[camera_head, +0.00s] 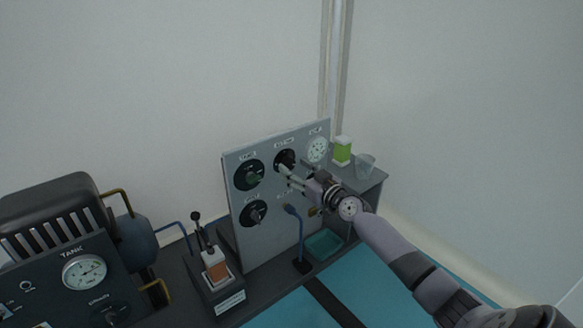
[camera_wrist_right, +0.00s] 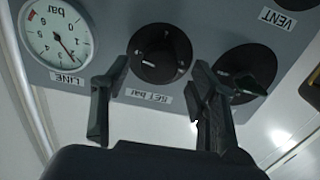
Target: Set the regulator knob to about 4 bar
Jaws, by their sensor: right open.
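In the head view the knob (camera_head: 284,158) is at the panel's upper middle, partly behind the fingers. The LINE gauge (camera_wrist_right: 58,32) is beside it, white with a dark needle; I cannot read its value surely. My right gripper (camera_wrist_right: 157,88) is open, its fingers apart and pointing toward the knob, with nothing between them. In the head view the right gripper (camera_head: 297,172) is in front of the panel. My left gripper is not in view.
A green-handled knob (camera_wrist_right: 250,75) is close to one finger in the wrist view. The panel (camera_head: 270,235) has another lower knob (camera_head: 253,213). A blue stalk (camera_head: 298,235) stands before it.

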